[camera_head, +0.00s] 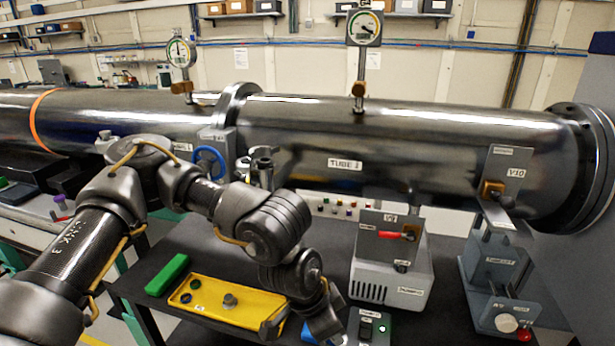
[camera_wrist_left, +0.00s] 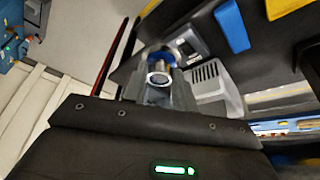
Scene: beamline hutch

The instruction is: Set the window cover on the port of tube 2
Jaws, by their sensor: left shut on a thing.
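My left gripper (camera_head: 322,318) hangs low at the front of the dark table, right of the yellow tray; the arm hides its jaws in the head view. In the left wrist view the jaws (camera_wrist_left: 160,90) are shut on a small round metal piece (camera_wrist_left: 159,78), which I take for the window cover. A blue part shows just behind it. The large steel tube (camera_head: 345,162) carries a TUBE label whose number is hard to read. A small metal fitting (camera_head: 262,163) stands at its left end, above the arm; I cannot tell whether it is the port. My right gripper is in neither view.
The yellow tray (camera_head: 215,312) holds small round parts. A green block (camera_head: 167,275) lies left of it and a blue block (camera_wrist_left: 232,25) near the gripper. A vented box (camera_head: 392,277) and a switch box (camera_head: 373,325) stand right. Gauges and a blue handwheel (camera_head: 210,162) flank the tube.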

